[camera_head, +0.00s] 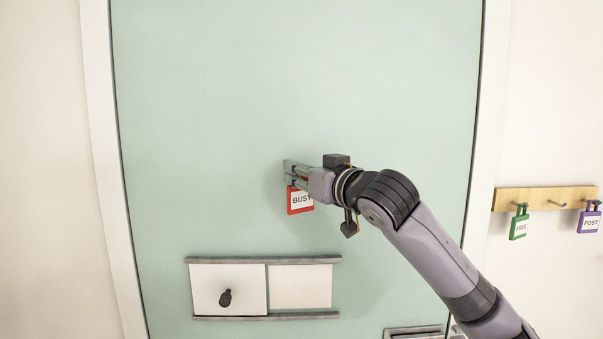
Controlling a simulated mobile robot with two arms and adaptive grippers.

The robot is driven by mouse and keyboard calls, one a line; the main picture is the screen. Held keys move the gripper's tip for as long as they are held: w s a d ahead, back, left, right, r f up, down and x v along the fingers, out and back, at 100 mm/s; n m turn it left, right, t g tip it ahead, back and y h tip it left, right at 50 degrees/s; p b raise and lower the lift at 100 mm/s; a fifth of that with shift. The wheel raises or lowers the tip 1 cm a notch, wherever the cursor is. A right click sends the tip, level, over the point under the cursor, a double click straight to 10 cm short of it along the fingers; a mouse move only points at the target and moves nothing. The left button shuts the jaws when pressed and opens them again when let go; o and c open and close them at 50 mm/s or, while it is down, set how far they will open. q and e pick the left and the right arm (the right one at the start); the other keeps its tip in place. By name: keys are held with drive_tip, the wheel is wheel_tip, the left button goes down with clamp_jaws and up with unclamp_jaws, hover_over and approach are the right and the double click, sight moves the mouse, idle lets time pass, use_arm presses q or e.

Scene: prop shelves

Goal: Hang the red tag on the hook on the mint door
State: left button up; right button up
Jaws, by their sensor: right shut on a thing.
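The red tag (299,208), with "BUSY" on a white label, hangs upright below the fingers of my right gripper (290,172). The gripper is shut on the tag's top, close in front of the mint door (220,90). The hook on the door does not show; the gripper may be covering it. I cannot tell whether the tag touches a hook. My left gripper is not in view.
A sliding white panel with a dark knob (226,298) sits in rails low on the door. Right of the white frame, a wooden rack (545,198) holds a green "FREE" tag (519,227) and a purple "POST" tag (590,222), with a bare peg between. A metal handle plate (413,332) shows at the bottom.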

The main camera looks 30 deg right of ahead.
drive_tip(key=shift+w+d, duration=0.3)
drive_tip(key=shift+w, duration=0.2)
drive_tip(key=shift+w+d+f, duration=0.2)
drive_tip(key=shift+w+f, duration=0.1)
drive_tip(key=shift+f, duration=0.15)
drive_tip(key=shift+a, duration=0.1)
